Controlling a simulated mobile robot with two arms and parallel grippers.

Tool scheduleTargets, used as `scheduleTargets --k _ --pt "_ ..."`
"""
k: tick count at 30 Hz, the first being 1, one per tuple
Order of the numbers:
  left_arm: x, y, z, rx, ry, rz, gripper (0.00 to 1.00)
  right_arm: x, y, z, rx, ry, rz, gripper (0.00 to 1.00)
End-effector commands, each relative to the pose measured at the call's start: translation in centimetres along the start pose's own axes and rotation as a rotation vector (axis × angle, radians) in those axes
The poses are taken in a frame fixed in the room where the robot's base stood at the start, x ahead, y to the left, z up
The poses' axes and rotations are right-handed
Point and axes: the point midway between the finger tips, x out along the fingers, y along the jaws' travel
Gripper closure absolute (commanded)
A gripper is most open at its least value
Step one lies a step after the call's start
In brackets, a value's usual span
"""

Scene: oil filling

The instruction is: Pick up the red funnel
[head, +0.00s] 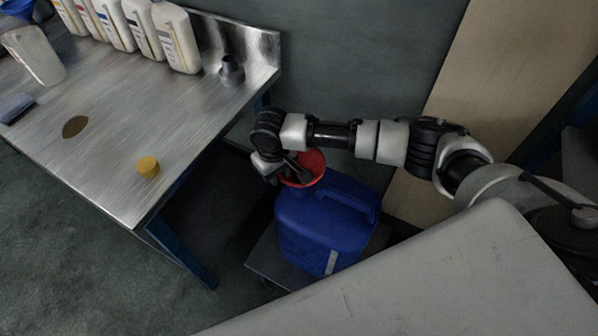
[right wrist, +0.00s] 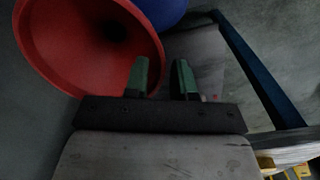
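The red funnel (head: 316,162) sits at the top left of the blue canister (head: 325,222), wide mouth up. My right gripper (head: 297,175) is at the funnel's near-left side and covers part of it. In the right wrist view the funnel (right wrist: 60,45) fills the upper left, with its dark hole showing. My right gripper (right wrist: 160,78) is open there, with a gap between its two green fingers. The left finger overlaps the funnel's wall, and the rim's right edge shows between the fingers. I cannot tell whether they touch it. My left gripper is not in view.
The canister stands on a low grey platform (head: 268,268). A metal table (head: 110,120) at the left holds several white bottles (head: 175,38), a yellow cap (head: 148,167), a grey spout-like piece (head: 231,70) and a brown stain. A grey surface (head: 430,290) fills the lower right.

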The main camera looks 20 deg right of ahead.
Motion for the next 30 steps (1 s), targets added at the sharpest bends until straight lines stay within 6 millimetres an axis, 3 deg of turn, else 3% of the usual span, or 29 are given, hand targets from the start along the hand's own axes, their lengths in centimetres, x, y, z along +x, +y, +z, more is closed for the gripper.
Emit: scheduleTargets --k 1,5,20,26,30 --pt "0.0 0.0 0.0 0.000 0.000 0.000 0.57 0.0 0.0 0.0 0.000 0.000 0.000 0.82" --pt "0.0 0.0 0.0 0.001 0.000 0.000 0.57 0.0 0.0 0.0 0.000 0.000 0.000 1.00" --pt "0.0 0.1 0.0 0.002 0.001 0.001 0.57 -0.3 -0.1 0.0 -0.001 0.001 -0.002 1.00" --pt "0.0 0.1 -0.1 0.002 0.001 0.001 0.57 -2.2 0.0 -0.1 -0.002 0.003 -0.002 1.00" --pt "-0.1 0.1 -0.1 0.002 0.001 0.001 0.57 -4.5 -0.3 0.1 -0.005 0.002 -0.004 1.00"
